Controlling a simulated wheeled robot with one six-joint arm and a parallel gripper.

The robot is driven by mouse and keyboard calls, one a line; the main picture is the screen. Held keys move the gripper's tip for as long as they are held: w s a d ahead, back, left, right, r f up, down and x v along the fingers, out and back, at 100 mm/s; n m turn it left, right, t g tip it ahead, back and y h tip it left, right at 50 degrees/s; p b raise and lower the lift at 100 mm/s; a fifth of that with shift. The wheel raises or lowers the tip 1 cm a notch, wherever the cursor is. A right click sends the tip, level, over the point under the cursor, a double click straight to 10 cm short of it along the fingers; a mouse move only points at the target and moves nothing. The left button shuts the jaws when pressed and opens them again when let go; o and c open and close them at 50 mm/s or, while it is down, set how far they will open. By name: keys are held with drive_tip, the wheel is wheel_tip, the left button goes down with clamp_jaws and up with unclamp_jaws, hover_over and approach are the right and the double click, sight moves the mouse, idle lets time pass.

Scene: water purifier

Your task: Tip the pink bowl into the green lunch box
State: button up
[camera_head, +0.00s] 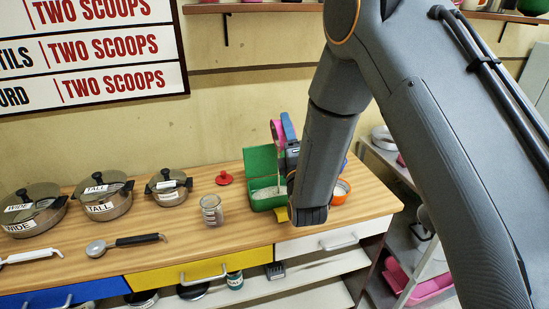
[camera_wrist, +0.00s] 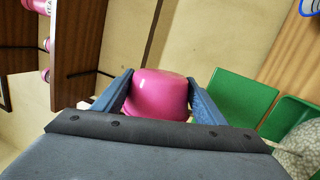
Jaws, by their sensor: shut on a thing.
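My gripper (camera_head: 287,130) is shut on the pink bowl (camera_head: 276,131), its blue fingers on either side of it. In the wrist view the bowl (camera_wrist: 160,93) sits between the two fingers, with its smooth outer side showing and its inside hidden. In the head view the bowl is tipped on edge above the green lunch box (camera_head: 258,163), mostly hidden by my gripper. The lunch box stands open on the counter, its lid upright at the back. Pale grainy stuff (camera_head: 268,192) lies in it, and also shows in the wrist view (camera_wrist: 303,140).
An orange bowl (camera_head: 343,191) with pale contents stands right of my wrist. A glass jar (camera_head: 211,211) and a red lid (camera_head: 224,178) are to the left. Lidded pots (camera_head: 105,199) and a scoop (camera_head: 125,242) lie further left. A wall shelf (camera_head: 255,7) runs above.

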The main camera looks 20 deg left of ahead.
drive_tip(key=shift+s+a+r+n+y, duration=0.1)
drive_tip(key=shift+a+n+y, duration=0.15)
drive_tip(key=shift+n, duration=0.35)
drive_tip(key=shift+s+a+r+n+y, duration=0.1)
drive_tip(key=shift+n+y, duration=0.15)
drive_tip(key=shift+n, duration=0.35)
drive_tip(key=m, duration=0.1)
drive_tip(key=d+m+h, duration=0.1)
drive_tip(key=shift+w+f+m, duration=0.1)
drive_tip(key=shift+w+m, duration=0.15)
drive_tip(key=shift+m, duration=0.05)
drive_tip(key=m, duration=0.2)
drive_tip(key=d+f+m+h, duration=0.1)
drive_tip(key=shift+w+m+p, duration=0.3)
drive_tip(key=shift+w, duration=0.1)
drive_tip(key=w+d+f+m+g+h+b, duration=0.2)
drive_tip(key=w+d+f+m+g, duration=0.2)
drive_tip(key=m, duration=1.2)
drive_tip(key=shift+w+d+f+m+b, duration=0.3)
drive_tip(key=shift+w+d+f+b, duration=0.1)
drive_tip(key=shift+d+f, duration=1.35)
